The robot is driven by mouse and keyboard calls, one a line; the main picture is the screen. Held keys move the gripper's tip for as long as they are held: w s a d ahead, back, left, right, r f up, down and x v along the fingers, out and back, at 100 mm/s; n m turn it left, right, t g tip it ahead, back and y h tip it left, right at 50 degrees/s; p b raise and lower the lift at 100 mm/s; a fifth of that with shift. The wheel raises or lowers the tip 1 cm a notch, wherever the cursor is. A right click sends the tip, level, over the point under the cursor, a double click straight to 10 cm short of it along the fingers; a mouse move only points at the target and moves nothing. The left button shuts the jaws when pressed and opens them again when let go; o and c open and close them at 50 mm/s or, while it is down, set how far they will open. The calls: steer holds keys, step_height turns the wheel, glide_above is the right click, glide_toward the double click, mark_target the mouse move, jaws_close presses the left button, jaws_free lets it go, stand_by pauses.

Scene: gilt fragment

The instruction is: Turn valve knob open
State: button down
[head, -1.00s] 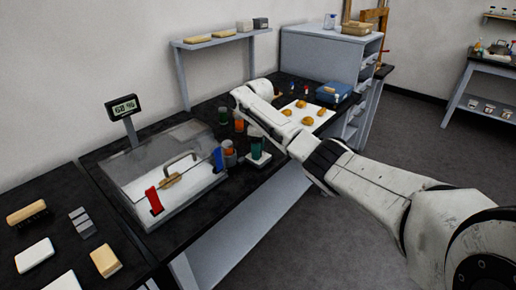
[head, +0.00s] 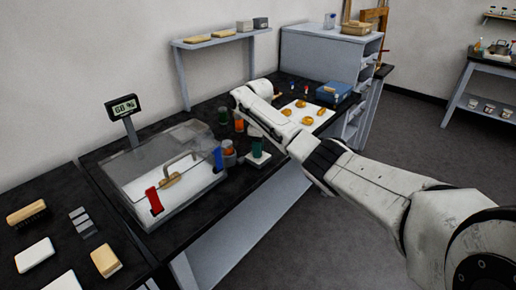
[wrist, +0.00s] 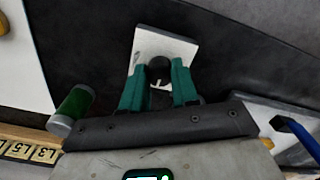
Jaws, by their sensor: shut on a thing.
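The valve knob (wrist: 158,68) is a small dark round knob with a pale mark, standing on a white square base plate (wrist: 178,46). In the wrist view my gripper (wrist: 160,82) has its two teal fingers on either side of the knob, shut on it. In the head view the teal fingers of my gripper (head: 258,147) reach down over the white base plate (head: 257,161) at the bench's front edge. The knob itself is hidden there by the fingers.
A clear-lidded case (head: 195,190) with red and blue latches stands left of the gripper. Orange and green jars (head: 239,124) stand close behind it. A white sheet with several golden pieces (head: 303,111) and a blue box (head: 334,92) lie to the right. A display (head: 124,107) stands behind the case.

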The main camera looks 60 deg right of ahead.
steer(key=shift+m+p, duration=0.3)
steer(key=m+p, duration=0.2)
steer(key=shift+a+r+m, duration=0.1)
steer(key=shift+r+m, duration=0.05)
steer(key=shift+m, duration=0.25)
steer(key=m+p, duration=0.2)
steer(key=m, duration=0.3)
steer(key=m+p, duration=0.1)
steer(key=m, duration=0.3)
steer(key=shift+m, duration=2.7)
steer(key=c, duration=0.8)
jaws_free()
steer(key=shift+c, duration=0.2)
step_height(320, 180, up, 11)
steer(key=shift+f, duration=0.2)
